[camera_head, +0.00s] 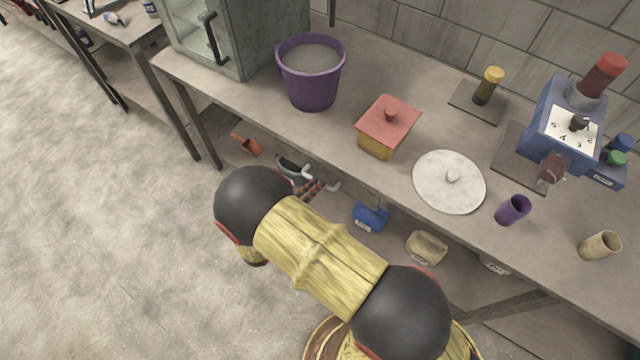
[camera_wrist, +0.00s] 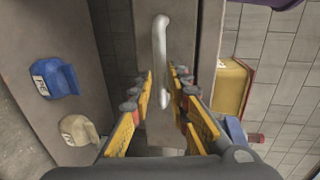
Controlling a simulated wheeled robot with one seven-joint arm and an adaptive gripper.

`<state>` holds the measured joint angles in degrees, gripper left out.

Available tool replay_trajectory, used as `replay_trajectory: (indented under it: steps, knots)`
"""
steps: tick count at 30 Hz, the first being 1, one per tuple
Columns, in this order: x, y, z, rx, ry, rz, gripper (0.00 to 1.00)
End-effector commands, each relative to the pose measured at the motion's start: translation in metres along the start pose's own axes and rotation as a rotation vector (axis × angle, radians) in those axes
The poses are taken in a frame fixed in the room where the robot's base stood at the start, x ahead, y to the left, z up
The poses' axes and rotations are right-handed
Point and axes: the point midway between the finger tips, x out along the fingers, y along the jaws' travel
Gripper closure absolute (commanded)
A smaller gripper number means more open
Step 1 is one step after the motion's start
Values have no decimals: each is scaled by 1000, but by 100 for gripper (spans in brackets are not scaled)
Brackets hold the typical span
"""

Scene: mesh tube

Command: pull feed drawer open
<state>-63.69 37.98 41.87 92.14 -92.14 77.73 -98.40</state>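The feed drawer shows in the wrist view as a grey front panel (camera_wrist: 182,35) at the upper middle. Its pale bar handle (camera_wrist: 159,45) runs up and down the picture. My gripper (camera_wrist: 162,84) is open, with its yellow-and-black fingers on either side of the handle's lower end. A gap shows between the fingers; I cannot tell whether either touches the handle. In the head view my gripper (camera_head: 305,181) is at the front edge of the bench, partly hidden by my arm. A pale handle end (camera_head: 332,186) shows beside it. The drawer front is hidden there.
The bench top (camera_head: 400,240) carries a purple bucket (camera_head: 312,85), a red-lidded box (camera_head: 388,125), a round white lid (camera_head: 449,181) and a blue dial device (camera_head: 565,125). A blue item (camera_head: 370,216) and a tan item (camera_head: 426,247) sit below. Open floor (camera_head: 110,220) lies left.

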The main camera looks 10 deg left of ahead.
Motion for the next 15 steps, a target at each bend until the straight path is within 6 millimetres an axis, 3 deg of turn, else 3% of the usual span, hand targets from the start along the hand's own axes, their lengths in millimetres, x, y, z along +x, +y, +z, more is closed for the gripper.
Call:
replay_trajectory:
  steps: [6, 15]
  knots:
    - [26, 1, -1, 2, 2, 1, 82]
    - [31, 0, 0, 1, 0, 1, 82]
